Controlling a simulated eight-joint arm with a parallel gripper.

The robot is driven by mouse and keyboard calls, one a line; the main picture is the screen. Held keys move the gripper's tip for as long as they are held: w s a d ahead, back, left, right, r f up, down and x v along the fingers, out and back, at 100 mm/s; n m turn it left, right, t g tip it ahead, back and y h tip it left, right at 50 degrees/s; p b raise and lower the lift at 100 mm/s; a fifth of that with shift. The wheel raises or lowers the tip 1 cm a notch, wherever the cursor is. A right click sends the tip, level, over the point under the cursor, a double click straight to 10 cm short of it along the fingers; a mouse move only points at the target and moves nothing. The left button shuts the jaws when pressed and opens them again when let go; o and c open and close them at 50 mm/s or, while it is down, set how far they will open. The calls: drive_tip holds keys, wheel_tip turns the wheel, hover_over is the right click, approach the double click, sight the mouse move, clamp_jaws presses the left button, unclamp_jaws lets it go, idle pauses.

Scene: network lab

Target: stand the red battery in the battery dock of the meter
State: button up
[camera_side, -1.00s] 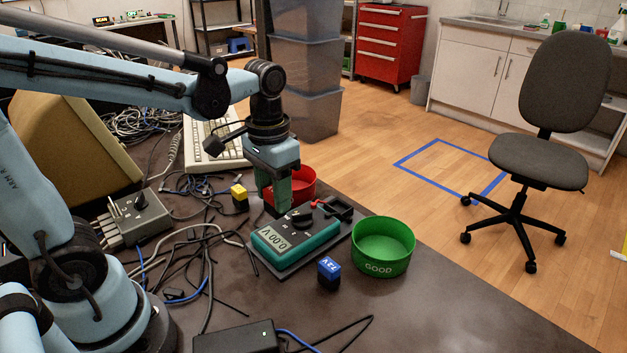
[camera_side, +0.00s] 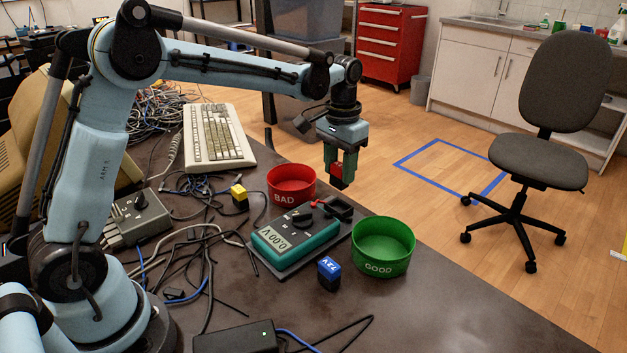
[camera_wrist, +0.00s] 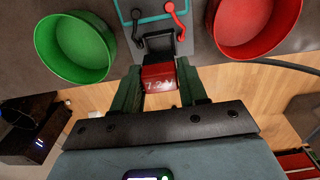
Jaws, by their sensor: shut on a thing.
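My gripper (camera_side: 341,172) is shut on the red battery (camera_side: 337,171) and holds it in the air, above and behind the meter's dock end. In the wrist view the battery (camera_wrist: 158,76) sits between the green fingers with its 7.2 V label showing. The meter (camera_side: 295,238) is teal, reads 0.00 V and lies on a dark base plate. Its black battery dock (camera_side: 338,209), with red and black lever clips, is at the plate's far right end and looks empty. In the wrist view the dock (camera_wrist: 158,45) lies just beyond the battery. The battery is apart from the dock.
A red BAD bowl (camera_side: 291,186) and a green GOOD bowl (camera_side: 383,247) flank the meter. A blue battery (camera_side: 329,274) stands in front, and a yellow battery (camera_side: 239,196) stands to the left among loose cables (camera_side: 200,240). The table's front right is clear.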

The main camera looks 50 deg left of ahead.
sight(340, 183)
drive_tip(key=shift+w+f, duration=0.25)
drive_tip(key=shift+f, duration=2.05)
drive_tip(key=shift+f, duration=1.15)
drive_tip(key=o, duration=1.2)
drive_tip(key=shift+r, duration=0.1)
wheel_tip(340, 183, up, 12)
